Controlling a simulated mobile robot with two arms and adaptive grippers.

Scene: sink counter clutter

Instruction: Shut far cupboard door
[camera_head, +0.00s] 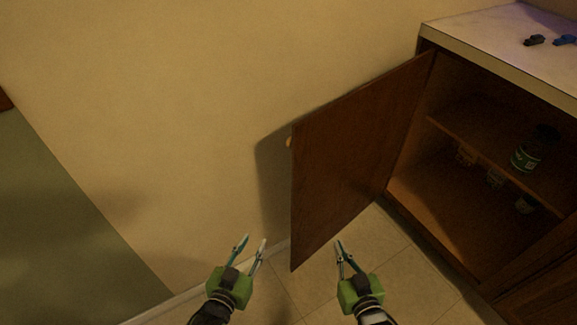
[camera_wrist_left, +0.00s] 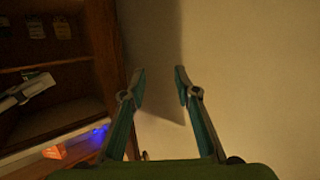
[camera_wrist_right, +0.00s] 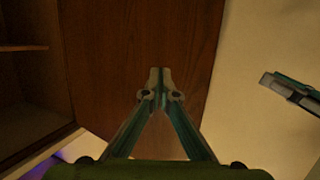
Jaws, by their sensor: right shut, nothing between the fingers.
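The far cupboard door (camera_head: 350,150) is brown wood and stands wide open, swung out from the cupboard (camera_head: 440,185) toward the wall. A small pale knob (camera_head: 289,142) shows at its outer edge. My left gripper (camera_head: 253,243) is open and empty, to the left of the door's lower outer corner; its spread fingers show in the left wrist view (camera_wrist_left: 160,78). My right gripper (camera_head: 338,243) is shut and empty, on the cupboard side of the door, near its lower edge. In the right wrist view the closed fingertips (camera_wrist_right: 160,72) show before the door panel (camera_wrist_right: 140,35); contact cannot be told.
The cupboard holds a shelf with a green-labelled jar (camera_head: 525,155) and several small items. A pale counter (camera_head: 500,40) above bears a black object (camera_head: 534,40) and a blue object (camera_head: 565,40). The beige wall (camera_head: 200,100) is behind the door. The tiled floor (camera_head: 310,285) below is clear.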

